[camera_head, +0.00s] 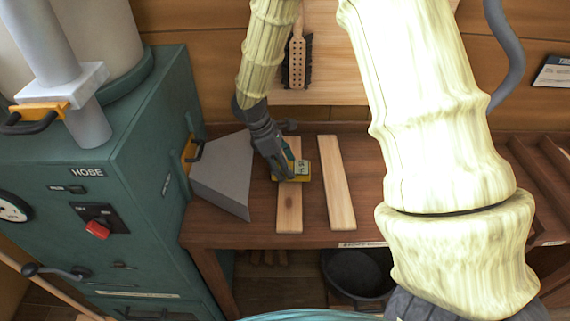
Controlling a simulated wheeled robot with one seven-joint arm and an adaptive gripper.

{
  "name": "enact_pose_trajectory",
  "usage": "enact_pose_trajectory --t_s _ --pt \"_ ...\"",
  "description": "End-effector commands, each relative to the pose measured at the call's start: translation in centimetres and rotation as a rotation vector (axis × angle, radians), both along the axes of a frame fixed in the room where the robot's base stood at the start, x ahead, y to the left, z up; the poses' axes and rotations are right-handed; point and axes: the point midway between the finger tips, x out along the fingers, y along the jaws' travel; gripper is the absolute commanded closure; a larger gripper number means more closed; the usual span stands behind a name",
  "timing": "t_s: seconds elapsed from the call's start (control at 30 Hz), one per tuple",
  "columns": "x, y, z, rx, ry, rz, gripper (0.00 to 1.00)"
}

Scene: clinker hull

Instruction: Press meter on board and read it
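The meter (302,169), a small yellow and teal device with a pale display, is at the left pale board (289,211), over its middle. The display has dark digits, too small for me to read surely. My gripper (284,172) reaches down from the back left and appears shut on the meter, with yellow showing on both sides of the fingers. The fingertips are partly hidden. The meter appears to touch the board, but I cannot tell how firmly. The board lies flat on the brown bench (255,226).
A second pale board (336,185) lies to the right. A grey wedge-shaped block (224,174) stands close on the left, beside a green machine cabinet (140,190) marked HOSE. A brush (298,60) hangs behind. A black bucket (356,274) is below. My arm covers the right side.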

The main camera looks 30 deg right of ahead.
Motion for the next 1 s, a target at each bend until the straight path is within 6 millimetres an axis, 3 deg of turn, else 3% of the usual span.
enact_pose_trajectory --t_s 1.0 --pt "0.0 -0.02 -0.79 0.0 0.0 0.0 0.73"
